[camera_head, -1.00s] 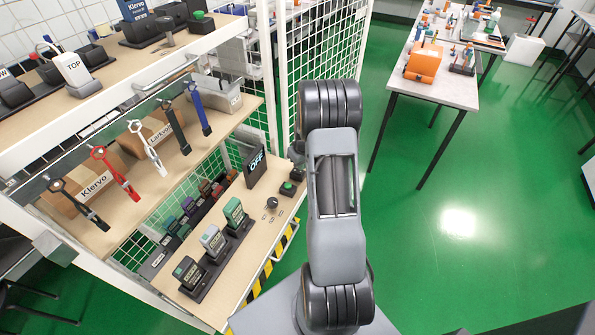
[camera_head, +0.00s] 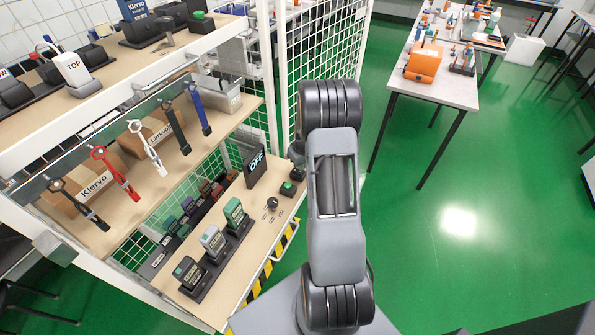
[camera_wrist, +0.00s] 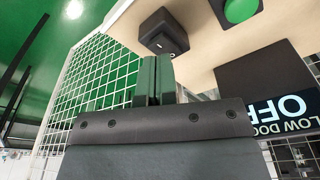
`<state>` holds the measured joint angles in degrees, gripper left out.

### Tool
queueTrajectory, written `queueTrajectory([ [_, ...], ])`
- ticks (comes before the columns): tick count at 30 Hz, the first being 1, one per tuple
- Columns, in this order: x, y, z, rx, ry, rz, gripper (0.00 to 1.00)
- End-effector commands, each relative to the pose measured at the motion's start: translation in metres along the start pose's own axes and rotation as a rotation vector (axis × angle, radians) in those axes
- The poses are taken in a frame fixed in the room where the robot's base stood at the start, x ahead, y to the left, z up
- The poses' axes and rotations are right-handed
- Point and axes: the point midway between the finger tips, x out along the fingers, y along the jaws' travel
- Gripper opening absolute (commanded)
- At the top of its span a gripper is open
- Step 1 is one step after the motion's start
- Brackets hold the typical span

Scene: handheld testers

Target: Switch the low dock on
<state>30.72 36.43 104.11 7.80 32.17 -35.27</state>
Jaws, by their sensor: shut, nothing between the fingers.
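The low dock's black display (camera_head: 256,166) stands at the right end of the lower shelf and reads OFF. In the wrist view the display (camera_wrist: 290,112) shows upside down at the right, with "LOW DOC" partly cut off. A green button (camera_head: 288,187) on a black base sits in front of it; the button (camera_wrist: 240,9) also shows at the wrist view's top edge. A small black box (camera_wrist: 162,33) with a pale mark is on the shelf edge, just beyond my fingertips. My gripper (camera_wrist: 153,62) is shut and empty; contact with the box cannot be told. My arm hides it in the head view.
A black knob (camera_head: 272,203) and several upright handheld testers in a black cradle (camera_head: 203,290) stand on the lower shelf (camera_head: 245,250). Tools hang above. White mesh panels (camera_wrist: 95,75) are close to my gripper. The green floor to the right is open.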

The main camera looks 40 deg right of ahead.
Motion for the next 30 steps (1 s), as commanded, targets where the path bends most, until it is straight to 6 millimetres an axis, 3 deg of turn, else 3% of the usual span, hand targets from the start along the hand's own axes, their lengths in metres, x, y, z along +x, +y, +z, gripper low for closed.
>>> queueTrajectory([
  [30, 0.014, 0.0, 0.002, 0.0, 0.0, 0.0, 0.0],
])
